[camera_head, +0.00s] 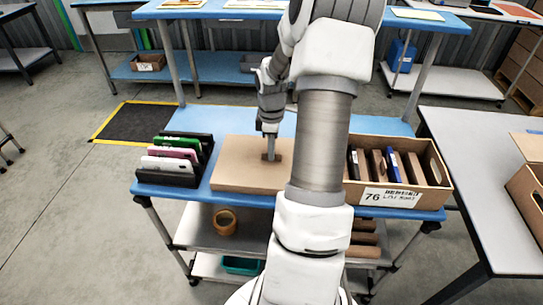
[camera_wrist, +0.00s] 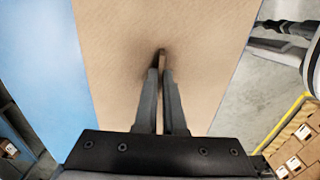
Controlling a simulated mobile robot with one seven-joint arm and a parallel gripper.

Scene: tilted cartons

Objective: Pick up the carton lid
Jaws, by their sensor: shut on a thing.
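The carton lid (camera_head: 240,172) is a flat brown cardboard panel at the middle of the blue table, between a rack and a labelled box. It fills the middle of the wrist view (camera_wrist: 120,60). My gripper (camera_head: 270,156) points down onto the lid's right part. In the wrist view the gripper's fingers (camera_wrist: 163,62) are close together, shut on a small dark raised piece of the lid. The finger tips partly hide that piece. I cannot tell whether the lid rests on the table or is slightly raised.
A black rack (camera_head: 178,160) of upright cases stands left of the lid. An open carton (camera_head: 405,197) labelled 76, holding several upright items, stands to the right, partly behind my arm. A grey table (camera_head: 490,200) is further right. Blue table surface (camera_head: 240,121) is bare behind the lid.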

